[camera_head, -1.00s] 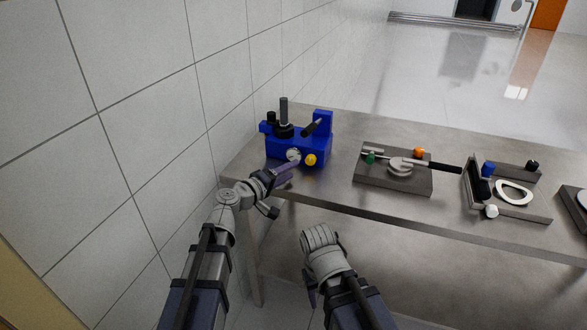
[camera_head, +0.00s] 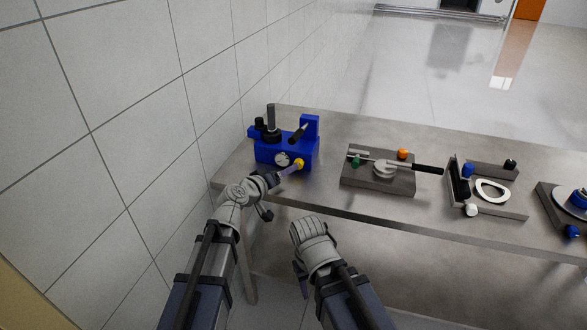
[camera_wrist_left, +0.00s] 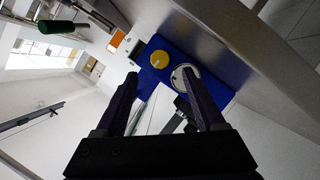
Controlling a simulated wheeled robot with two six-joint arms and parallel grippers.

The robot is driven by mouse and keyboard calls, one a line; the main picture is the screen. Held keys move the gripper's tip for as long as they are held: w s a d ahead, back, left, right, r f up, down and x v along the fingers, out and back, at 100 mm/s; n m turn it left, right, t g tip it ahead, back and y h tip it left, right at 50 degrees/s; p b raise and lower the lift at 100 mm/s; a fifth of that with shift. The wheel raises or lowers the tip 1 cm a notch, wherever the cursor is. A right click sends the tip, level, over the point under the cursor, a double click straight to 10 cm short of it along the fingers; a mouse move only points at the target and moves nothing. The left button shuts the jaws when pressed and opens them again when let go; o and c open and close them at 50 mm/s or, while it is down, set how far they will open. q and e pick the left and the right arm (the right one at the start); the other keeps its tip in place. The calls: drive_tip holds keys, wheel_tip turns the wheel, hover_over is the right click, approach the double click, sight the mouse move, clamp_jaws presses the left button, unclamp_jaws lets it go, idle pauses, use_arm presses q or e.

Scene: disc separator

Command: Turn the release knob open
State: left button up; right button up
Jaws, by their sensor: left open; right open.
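The blue device (camera_head: 270,153) stands at the left end of the metal table. Its front has a yellow round knob (camera_head: 299,163) and a silver dial (camera_head: 282,159); which one is the release knob is not marked. My left gripper (camera_head: 291,169) is open just in front of the yellow knob. In the left wrist view, the yellow knob (camera_wrist_left: 160,59) appears beyond the gap between the fingertips (camera_wrist_left: 160,76), and the silver dial (camera_wrist_left: 182,78) is partly hidden by one finger. Contact cannot be told. My right gripper (camera_head: 300,284) is open, low in front of the table.
A grey plate fixture (camera_head: 378,182) with a black-handled lever stands right of the blue device. Further right are a fixture with a white ring (camera_head: 492,190) and another at the picture edge. A tiled wall (camera_head: 130,120) is close on the left. The table front (camera_head: 400,217) is bare.

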sight(299, 164)
use_arm(q)
drive_tip(key=b+x, duration=0.1)
drive_tip(key=x, duration=0.5)
drive_tip(key=shift+w, duration=0.1)
clamp_jaws()
idle(0.4)
